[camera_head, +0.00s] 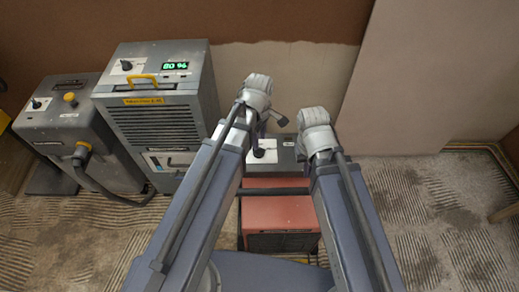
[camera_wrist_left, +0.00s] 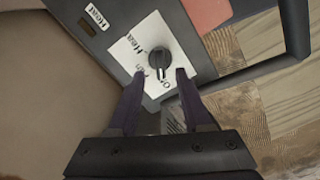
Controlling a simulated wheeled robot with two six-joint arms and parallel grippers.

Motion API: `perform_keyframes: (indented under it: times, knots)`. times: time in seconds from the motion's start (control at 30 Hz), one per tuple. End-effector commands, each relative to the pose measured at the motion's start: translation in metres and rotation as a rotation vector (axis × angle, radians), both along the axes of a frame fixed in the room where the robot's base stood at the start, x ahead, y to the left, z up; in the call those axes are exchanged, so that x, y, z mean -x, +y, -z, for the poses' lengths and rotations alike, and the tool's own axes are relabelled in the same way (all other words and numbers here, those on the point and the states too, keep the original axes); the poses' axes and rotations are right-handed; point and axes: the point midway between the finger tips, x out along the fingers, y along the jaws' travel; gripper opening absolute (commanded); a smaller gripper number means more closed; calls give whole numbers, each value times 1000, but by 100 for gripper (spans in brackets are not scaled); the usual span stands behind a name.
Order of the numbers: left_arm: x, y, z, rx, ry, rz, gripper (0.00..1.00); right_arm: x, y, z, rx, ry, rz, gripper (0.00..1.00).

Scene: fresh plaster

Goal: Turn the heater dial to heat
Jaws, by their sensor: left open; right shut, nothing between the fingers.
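The heater (camera_head: 282,215) is a red box with a grey top panel, partly hidden under my arms in the head view. A black round dial (camera_wrist_left: 158,57) sits on a white label (camera_wrist_left: 128,50) on that panel; the dial also shows in the head view (camera_head: 259,152). Its white pointer line faces the lower edge of the label, near lettering that is partly covered. My left gripper (camera_wrist_left: 160,72) is open, with its fingertips on either side of the dial's near part; I cannot tell whether they touch it. My right gripper (camera_head: 315,130) is beside it to the right, its fingers mostly hidden.
A grey dehumidifier (camera_head: 155,110) with a green display and a smaller grey machine (camera_head: 72,130) with a hose stand to the left. A plastered wall (camera_head: 285,80) rises behind the heater. The patterned floor (camera_head: 430,225) at the right is largely clear.

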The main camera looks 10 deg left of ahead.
Motion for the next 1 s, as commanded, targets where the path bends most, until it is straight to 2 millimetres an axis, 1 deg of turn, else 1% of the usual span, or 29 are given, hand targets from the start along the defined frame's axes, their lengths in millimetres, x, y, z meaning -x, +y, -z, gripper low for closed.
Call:
perform_keyframes:
  times: [0.03, 0.2, 0.3, 0.43, 0.7, 0.73, 0.77, 1.0]
  knots:
    - [0, 0, 13, 0, 0, 0, 49, 0, 0, 13, 0, 0, 0, 0]
    - [0, 0, 35, 0, 0, 1, 49, 0, 0, 36, 0, 0, 0, 0]
    - [0, 0, 45, 0, 0, 1, 49, 0, 0, 45, 0, 0, 0, 0]
    - [0, 0, 50, 0, 0, 1, 49, 0, 0, 50, 0, 0, -1, 0]
    - [0, 0, 49, 0, 0, 1, 49, 0, 0, 49, 0, 0, -1, 0]
    - [0, 0, 49, 0, 0, 1, 48, 0, 0, 49, 0, 0, -1, 0]
    - [0, 0, 49, 0, 0, 1, 44, 0, 0, 49, 0, 0, -1, 0]
    - [0, 0, 49, 0, 0, 1, 17, 0, 0, 50, 0, 0, 0, 0]
